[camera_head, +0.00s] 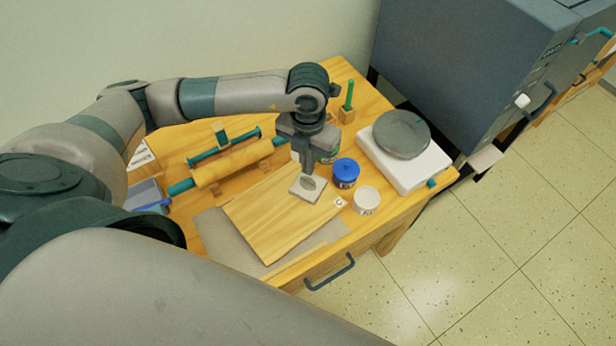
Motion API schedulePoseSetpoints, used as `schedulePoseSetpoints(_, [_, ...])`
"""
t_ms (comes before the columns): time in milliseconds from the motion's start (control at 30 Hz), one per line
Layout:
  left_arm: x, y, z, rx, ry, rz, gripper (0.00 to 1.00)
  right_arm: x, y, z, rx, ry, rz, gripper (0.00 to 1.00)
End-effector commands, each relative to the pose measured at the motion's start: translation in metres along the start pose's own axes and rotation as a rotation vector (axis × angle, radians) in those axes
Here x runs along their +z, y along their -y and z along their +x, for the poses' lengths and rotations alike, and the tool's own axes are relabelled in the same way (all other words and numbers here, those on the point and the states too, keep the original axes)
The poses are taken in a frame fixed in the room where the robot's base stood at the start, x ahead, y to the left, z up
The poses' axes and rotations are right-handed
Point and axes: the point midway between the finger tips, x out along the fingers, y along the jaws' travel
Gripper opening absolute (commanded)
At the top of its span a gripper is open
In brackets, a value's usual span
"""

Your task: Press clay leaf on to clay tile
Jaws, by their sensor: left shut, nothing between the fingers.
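The clay tile (299,194) is a small pale grey square near the right corner of a wooden board. The clay leaf (309,184) is a small darker grey shape lying on the tile. My left gripper (308,174) points down with its shut fingertips right at the leaf. Whether the fingertips touch the leaf or hover just above it, I cannot tell. The fingers hide part of the leaf and tile. My right gripper is not in view.
The wooden board (262,215) lies on a grey mat (217,235). A blue jar (346,172) and a white jar (366,200) stand close right of the tile. A turntable (401,134) is at the right, and a rolling pin (232,163) lies behind the board.

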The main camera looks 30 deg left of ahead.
Motion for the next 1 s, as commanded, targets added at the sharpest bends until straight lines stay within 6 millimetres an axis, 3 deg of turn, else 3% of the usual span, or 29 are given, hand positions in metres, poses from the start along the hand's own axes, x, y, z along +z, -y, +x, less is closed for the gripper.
schedulePoseSetpoints(500, [0.0,0.0,-0.041,0.0,0.0,0.001,0.0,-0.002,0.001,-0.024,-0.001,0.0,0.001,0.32])
schedulePoseSetpoints(1000, [0.0,0.0,-0.042,0.0,0.0,0.001,0.0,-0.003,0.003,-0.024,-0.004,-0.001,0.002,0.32])
